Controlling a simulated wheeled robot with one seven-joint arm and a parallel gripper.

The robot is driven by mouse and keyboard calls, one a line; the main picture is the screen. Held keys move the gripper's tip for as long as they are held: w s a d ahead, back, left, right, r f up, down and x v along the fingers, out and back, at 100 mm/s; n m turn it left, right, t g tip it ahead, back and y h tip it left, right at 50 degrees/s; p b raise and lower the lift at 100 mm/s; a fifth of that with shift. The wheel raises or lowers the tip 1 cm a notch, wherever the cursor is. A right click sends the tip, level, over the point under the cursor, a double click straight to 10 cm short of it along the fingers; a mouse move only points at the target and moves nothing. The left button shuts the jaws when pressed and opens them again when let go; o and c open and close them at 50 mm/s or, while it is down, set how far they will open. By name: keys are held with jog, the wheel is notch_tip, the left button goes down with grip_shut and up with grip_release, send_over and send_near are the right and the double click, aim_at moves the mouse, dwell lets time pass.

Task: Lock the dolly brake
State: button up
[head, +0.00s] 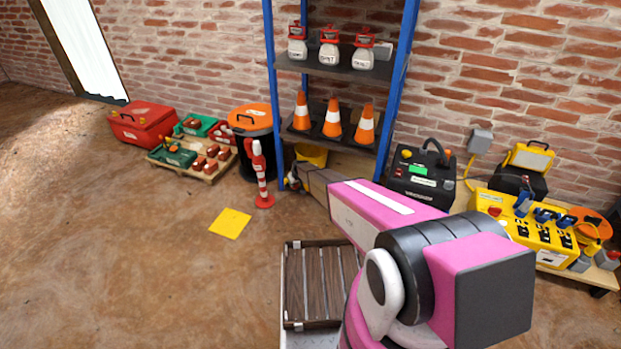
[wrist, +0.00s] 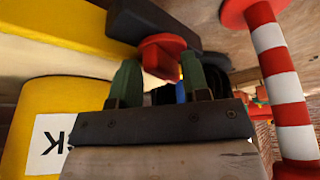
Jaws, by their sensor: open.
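My gripper (wrist: 160,72) is open, its two green fingers pointing at a red piece (wrist: 161,48) on a dark bar. The red piece shows between and just beyond the fingertips; I cannot tell whether they touch it. It may be the brake pedal. A yellow bar (wrist: 65,30) and a yellow body (wrist: 38,105) with a white label ending in K lie to the left in the wrist view. In the head view my arm reaches to the foot of the blue shelf, beside a yellow object (head: 312,153) partly hidden by the arm. No whole dolly can be made out.
A red-and-white post (head: 261,175) stands left of my gripper, close on the right in the wrist view (wrist: 280,80). A blue shelf (head: 390,100) holds cones and bottles. A black machine (head: 420,180) stands right. Floor at left is open around a yellow square (head: 230,223).

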jog(key=shift+s+a+m+t+h, duration=0.15)
jog(key=shift+m+h, duration=0.1)
jog(key=shift+m, duration=0.5)
jog(key=shift+w+a+m+t+h, duration=0.1)
jog(key=shift+m+h, duration=0.2)
jog(key=shift+m, duration=0.5)
jog(key=shift+s+a+m+t+h, duration=0.15)
jog(key=shift+m+h, duration=0.1)
jog(key=shift+m, duration=0.5)
jog(key=shift+r, duration=0.25)
jog(key=v, duration=1.1)
jog(key=s+d+r+m+g, duration=0.1)
jog(key=s+d+r, duration=0.3)
jog(key=s, duration=0.3)
jog(key=s+d+r+m+g+h, duration=0.1)
jog(key=s+d+r, duration=0.2)
jog(key=s+r, duration=0.4)
jog(key=shift+s+d+r+m+h, duration=0.3)
jog(key=shift+s+d+r, duration=0.05)
jog(key=shift+s, duration=0.3)
